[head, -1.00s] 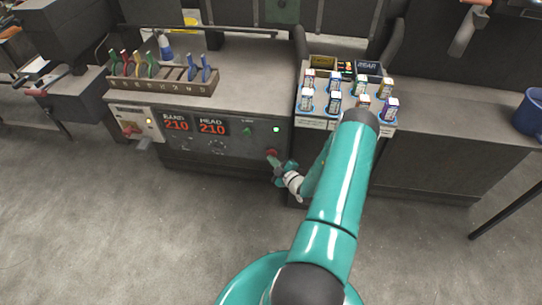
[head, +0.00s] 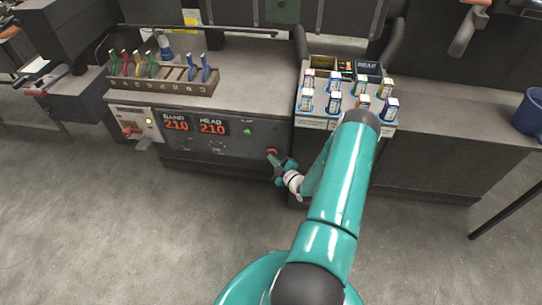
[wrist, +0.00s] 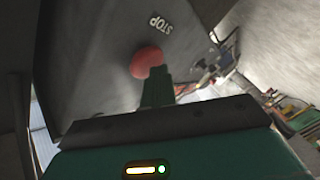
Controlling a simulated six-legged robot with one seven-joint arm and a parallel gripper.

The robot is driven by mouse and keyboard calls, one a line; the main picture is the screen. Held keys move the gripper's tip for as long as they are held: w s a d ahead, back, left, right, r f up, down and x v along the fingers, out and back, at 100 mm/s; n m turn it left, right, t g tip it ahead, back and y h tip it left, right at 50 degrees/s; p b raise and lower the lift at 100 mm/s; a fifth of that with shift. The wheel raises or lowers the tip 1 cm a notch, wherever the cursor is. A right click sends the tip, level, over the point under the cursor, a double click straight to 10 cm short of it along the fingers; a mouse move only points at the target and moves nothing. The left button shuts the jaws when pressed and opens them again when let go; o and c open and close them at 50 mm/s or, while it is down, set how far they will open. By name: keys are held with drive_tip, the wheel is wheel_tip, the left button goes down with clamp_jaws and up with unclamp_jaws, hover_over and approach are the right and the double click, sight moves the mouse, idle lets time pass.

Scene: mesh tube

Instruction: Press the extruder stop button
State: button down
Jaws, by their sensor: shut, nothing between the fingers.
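The red stop button (head: 271,152) sits at the lower right of the grey extruder control panel (head: 205,149). In the wrist view the red button (wrist: 145,60) shows beside the white STOP label (wrist: 159,23). My gripper (head: 275,159) is shut and empty, with its fingertips at the button. In the wrist view the closed green fingers (wrist: 157,75) overlap the button's lower right edge and appear to touch it. The exact contact depth is hidden behind the fingers.
The panel also holds a green button (head: 247,131), two red 210 displays (head: 212,127) and a red switch (head: 131,131). A rack of coloured tools (head: 163,83) and a tray of small boxes (head: 312,122) stand above. The floor in front is clear.

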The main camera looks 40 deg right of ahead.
drive_tip(key=shift+s+a, duration=0.65)
drive_tip(key=shift+a, duration=0.15)
drive_tip(key=shift+s+a, duration=0.8)
drive_tip(key=shift+a, duration=0.2)
drive_tip(key=shift+s+a, duration=0.75)
drive_tip(key=shift+a, duration=0.25)
drive_tip(key=shift+r, duration=0.1)
